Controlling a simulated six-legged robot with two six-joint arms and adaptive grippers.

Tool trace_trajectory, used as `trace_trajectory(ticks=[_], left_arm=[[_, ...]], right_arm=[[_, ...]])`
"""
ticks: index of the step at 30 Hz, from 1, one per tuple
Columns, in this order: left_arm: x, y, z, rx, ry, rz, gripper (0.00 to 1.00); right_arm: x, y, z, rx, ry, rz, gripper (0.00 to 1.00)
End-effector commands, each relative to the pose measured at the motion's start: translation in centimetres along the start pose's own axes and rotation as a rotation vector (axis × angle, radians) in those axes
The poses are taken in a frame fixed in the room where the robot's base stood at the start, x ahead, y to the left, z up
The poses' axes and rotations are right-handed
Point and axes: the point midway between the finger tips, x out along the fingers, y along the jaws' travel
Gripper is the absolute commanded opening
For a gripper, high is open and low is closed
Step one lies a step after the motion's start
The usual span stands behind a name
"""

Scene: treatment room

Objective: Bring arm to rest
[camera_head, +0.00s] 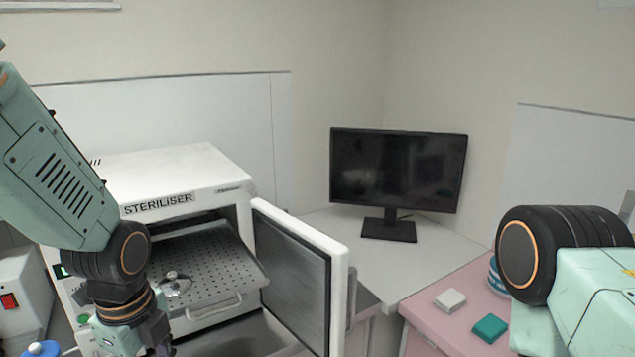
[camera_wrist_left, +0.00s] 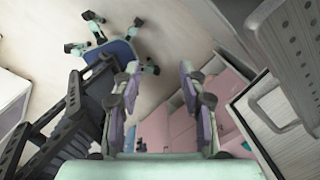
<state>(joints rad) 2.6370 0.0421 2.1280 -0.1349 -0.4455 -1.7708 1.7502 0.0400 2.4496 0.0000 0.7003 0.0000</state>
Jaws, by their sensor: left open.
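My left arm (camera_head: 60,170) comes in from the left in the head view, in front of the steriliser. My left gripper (camera_wrist_left: 160,88) shows in the left wrist view with its two fingers apart and nothing between them. In the head view only part of the wrist and gripper shows, at the bottom edge. My right arm (camera_head: 590,290) is at the lower right; its gripper is outside the picture.
The white steriliser (camera_head: 185,165) stands open, its door (camera_head: 300,275) swung out to the right. A perforated tray (camera_head: 215,262) sticks out, with a small shiny object (camera_head: 172,284) on it. A monitor (camera_head: 398,170) stands behind. A blue stool (camera_wrist_left: 112,52) is on the floor.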

Motion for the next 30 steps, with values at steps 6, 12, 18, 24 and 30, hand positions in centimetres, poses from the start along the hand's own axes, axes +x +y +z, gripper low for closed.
trace_trajectory(ticks=[6,12,18,24,30], left_arm=[[14.2,4.2,-2.5,-0.429,0.039,0.03,0.42],[24.7,9.2,-4.8,-0.856,0.048,0.057,0.42],[33.4,15.3,-7.0,-1.285,0.033,0.083,0.42],[39.6,21.1,-8.8,-1.671,0.0,0.093,0.42],[41.8,24.1,-9.5,-1.878,-0.018,0.086,0.42]], right_arm=[[5.8,0.0,0.1,0.0,-0.001,0.0,0.4],[10.1,0.1,0.1,0.0,-0.001,0.0,0.4],[14.3,0.1,0.1,0.0,-0.001,0.0,0.4],[17.9,0.1,0.1,0.0,-0.001,0.0,0.4],[19.4,0.1,0.1,0.0,-0.001,0.0,0.4]])
